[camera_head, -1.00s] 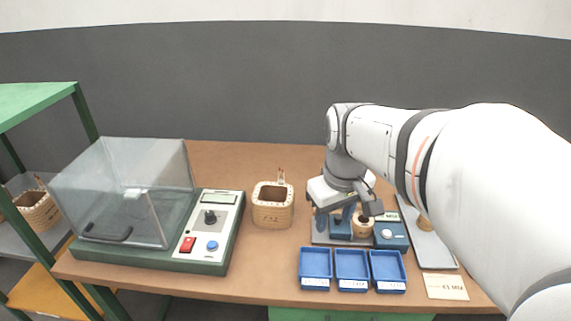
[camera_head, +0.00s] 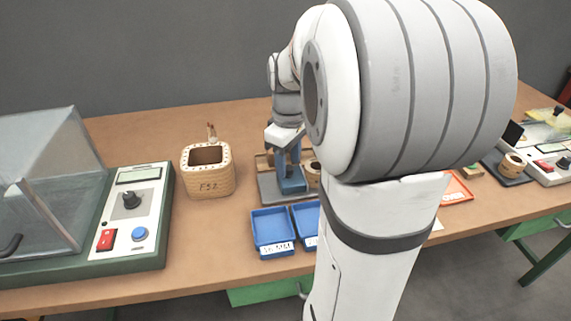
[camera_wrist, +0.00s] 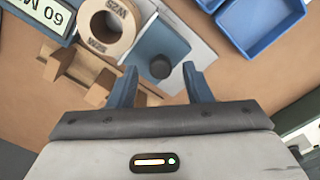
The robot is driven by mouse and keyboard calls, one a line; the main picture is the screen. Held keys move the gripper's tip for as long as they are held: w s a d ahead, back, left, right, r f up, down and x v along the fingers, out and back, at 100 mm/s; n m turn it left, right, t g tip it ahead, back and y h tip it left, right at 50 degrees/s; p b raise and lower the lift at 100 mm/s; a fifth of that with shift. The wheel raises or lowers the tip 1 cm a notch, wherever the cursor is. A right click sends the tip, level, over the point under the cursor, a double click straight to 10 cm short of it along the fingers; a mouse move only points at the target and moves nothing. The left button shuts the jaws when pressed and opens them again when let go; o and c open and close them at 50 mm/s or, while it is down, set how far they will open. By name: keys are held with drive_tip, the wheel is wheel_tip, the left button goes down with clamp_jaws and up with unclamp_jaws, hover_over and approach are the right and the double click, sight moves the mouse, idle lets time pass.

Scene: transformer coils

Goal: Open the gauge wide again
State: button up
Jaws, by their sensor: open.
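The gauge shows in the wrist view as a blue block (camera_wrist: 158,42) with a round black knob (camera_wrist: 160,67), on a grey plate. A blue housing with a display reading "60 M" (camera_wrist: 47,14), cut off by the frame, is at the upper left. A tan coil ring (camera_wrist: 106,27) marked W25 lies beside the blue block; whether they touch is unclear. My gripper (camera_wrist: 161,77) is open, with one blue finger on each side of the knob and visible gaps between. In the head view my arm hides most of the gauge; its grey plate (camera_head: 270,188) shows.
Blue trays (camera_head: 272,229) stand in front of the gauge. A tan basket-like coil (camera_head: 208,177) is left of it, then a tester with a clear cover (camera_head: 40,185). A wooden cradle (camera_wrist: 75,78) is close to my left finger.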

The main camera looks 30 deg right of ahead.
drive_tip(key=shift+f, duration=0.5)
drive_tip(key=shift+c, duration=0.3)
clamp_jaws()
